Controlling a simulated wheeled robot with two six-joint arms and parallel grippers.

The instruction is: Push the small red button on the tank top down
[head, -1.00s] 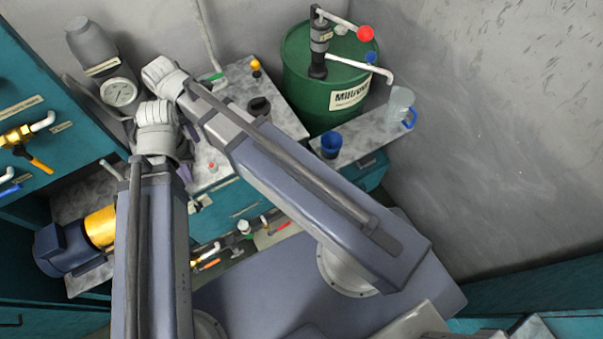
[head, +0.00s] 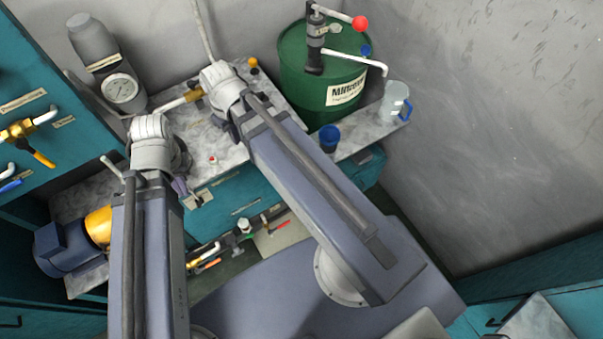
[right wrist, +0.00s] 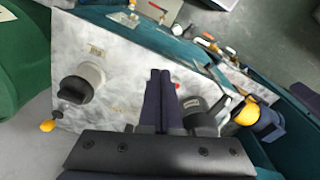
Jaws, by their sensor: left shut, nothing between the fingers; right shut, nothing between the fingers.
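The small red button (head: 212,159) is on the marbled tank top (head: 203,175), between my two arms in the head view. It also shows in the right wrist view (right wrist: 177,87), just right of my shut fingers. My right gripper (right wrist: 160,74) is shut and empty over the tank top; whether it touches the surface is unclear. In the head view its wrist hides most of the fingers. My left gripper (head: 181,187) is shut and empty, left of and nearer than the button, partly hidden by its own wrist.
A dark filler cap (right wrist: 82,84) stands on the tank top left of my right fingers. A green barrel (head: 320,90) with a hand pump, a blue cup (head: 329,137) and a clear jug (head: 395,102) are right. A gauge (head: 121,88) and a blue-yellow motor (head: 72,248) are left.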

